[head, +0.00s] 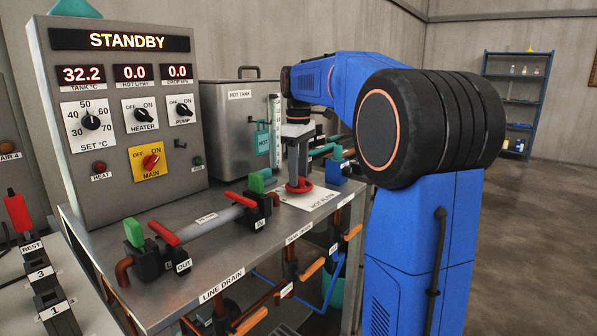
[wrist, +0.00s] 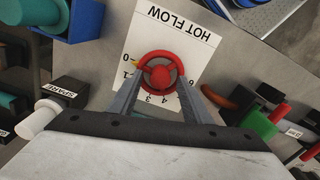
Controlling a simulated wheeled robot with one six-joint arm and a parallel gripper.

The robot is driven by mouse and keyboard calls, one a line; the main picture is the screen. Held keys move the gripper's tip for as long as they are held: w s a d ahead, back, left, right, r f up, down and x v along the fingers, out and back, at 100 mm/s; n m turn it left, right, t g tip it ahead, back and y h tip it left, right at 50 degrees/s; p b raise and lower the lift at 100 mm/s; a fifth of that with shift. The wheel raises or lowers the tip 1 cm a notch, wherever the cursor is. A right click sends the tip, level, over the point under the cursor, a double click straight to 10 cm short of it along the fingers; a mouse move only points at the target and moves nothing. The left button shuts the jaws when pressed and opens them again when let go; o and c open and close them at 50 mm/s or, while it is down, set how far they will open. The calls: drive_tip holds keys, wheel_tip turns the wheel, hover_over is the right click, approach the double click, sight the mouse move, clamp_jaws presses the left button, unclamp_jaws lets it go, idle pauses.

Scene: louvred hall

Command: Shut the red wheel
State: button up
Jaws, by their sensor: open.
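The red wheel (head: 305,187) lies flat over a white card marked HOT FLOW on the bench top. My gripper (wrist: 160,73) points down over the wheel, open, with one finger on each side of the rim. I cannot tell whether the fingers touch it. In the head view my gripper (head: 298,184) partly hides the wheel.
A control panel (head: 120,110) reading STANDBY stands at the left. A steel hot tank (head: 232,120) is behind the wheel. Green and red valve handles (head: 163,232) sit on pipes along the bench (head: 235,262). In the wrist view a white knob (wrist: 38,118) is left of my gripper.

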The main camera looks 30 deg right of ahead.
drive_tip(key=shift+r, duration=0.1)
wheel_tip(320, 180, up, 17)
idle(0.6)
